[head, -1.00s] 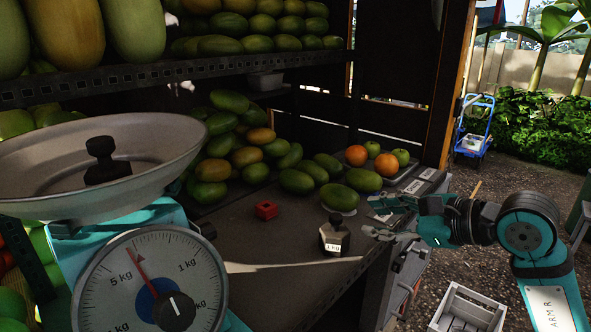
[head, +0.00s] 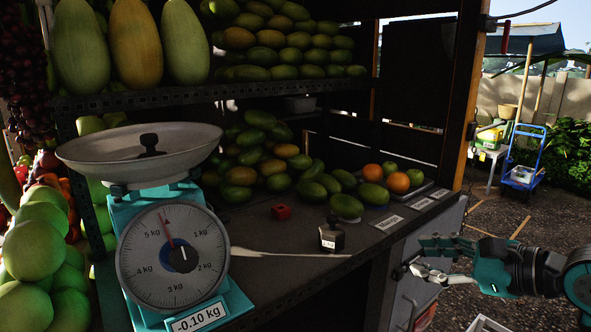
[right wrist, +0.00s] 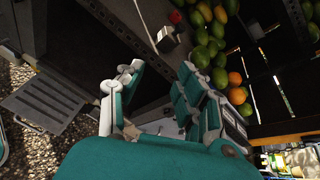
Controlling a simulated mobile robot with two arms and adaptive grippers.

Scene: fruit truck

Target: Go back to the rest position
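My right gripper (head: 412,257) is at the right of the head view, beside the counter's right end, with its fingers apart and nothing between them. In the right wrist view the gripper (right wrist: 160,72) also shows a clear gap between the thumb and the teal fingers. My left gripper is not in view.
A teal scale (head: 172,250) reading -0.10 kg carries a pan (head: 95,155) with a dark weight (head: 148,146). Another weight (head: 331,238) and a red cube (head: 281,212) sit on the counter (head: 262,240). Mangoes (head: 346,206) and oranges (head: 398,183) lie behind. A blue trolley (head: 522,172) stands outside.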

